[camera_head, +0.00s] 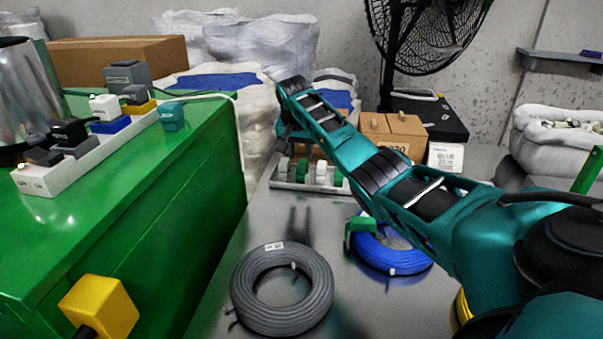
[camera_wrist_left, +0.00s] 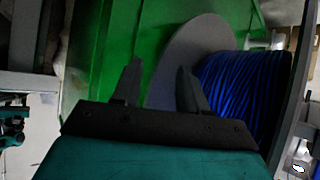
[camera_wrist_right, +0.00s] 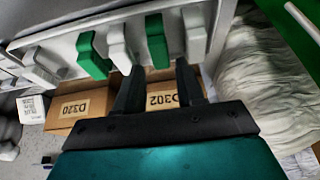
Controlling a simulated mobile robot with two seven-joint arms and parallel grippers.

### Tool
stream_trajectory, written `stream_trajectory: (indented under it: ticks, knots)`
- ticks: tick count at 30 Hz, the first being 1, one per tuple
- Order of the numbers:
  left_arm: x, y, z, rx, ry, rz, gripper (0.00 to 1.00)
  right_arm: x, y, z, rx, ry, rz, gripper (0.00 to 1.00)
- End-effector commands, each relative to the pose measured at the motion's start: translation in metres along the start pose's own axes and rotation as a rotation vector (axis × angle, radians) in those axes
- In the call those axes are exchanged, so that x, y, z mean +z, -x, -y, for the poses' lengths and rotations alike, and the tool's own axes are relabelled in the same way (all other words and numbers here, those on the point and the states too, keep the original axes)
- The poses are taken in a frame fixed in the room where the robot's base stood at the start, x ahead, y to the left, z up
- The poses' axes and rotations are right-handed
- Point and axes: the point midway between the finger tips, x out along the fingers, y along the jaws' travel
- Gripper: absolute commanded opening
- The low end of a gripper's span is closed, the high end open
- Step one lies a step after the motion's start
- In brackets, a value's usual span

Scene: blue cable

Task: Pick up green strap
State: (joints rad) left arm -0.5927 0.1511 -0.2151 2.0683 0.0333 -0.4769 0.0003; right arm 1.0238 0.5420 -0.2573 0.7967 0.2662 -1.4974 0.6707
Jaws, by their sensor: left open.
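A white holder (camera_wrist_right: 60,32) with upright green and white straps spans the top of the right wrist view. One green strap (camera_wrist_right: 157,40) stands just beyond the fingertips of my right gripper (camera_wrist_right: 160,75), roughly between them; another green strap (camera_wrist_right: 93,55) is further left. My right gripper is open with nothing between its fingers. In the head view the holder (camera_head: 290,185) sits on the metal table, with a green strap (camera_head: 302,170) showing below the right arm's end. My left gripper (camera_wrist_left: 160,80) is open and empty, facing a spool of blue cable (camera_wrist_left: 238,85).
A grey cable coil (camera_head: 255,300) and a blue coil (camera_head: 405,262) with a green piece (camera_head: 362,226) lie on the table. The green cabinet (camera_head: 150,200) stands left. Cardboard boxes (camera_wrist_right: 75,108) lie beyond the holder, and a white sack (camera_wrist_right: 262,85) is right.

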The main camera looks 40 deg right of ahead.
Motion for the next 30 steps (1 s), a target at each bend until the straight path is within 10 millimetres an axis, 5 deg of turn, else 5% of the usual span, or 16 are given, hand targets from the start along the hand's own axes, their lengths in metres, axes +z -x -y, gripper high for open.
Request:
stream_trajectory:
  ticks: [19, 30]
  knots:
    - [0.030, -0.020, 0.000, 0.003, 0.000, 0.007, 0.43, -0.001, -0.059, -0.001, 0.000, 0.002, 0.001, 0.38]
    - [0.018, -0.019, -0.003, 0.011, 0.005, -0.010, 0.43, -0.003, -0.064, -0.002, 0.000, 0.003, -0.002, 0.38]
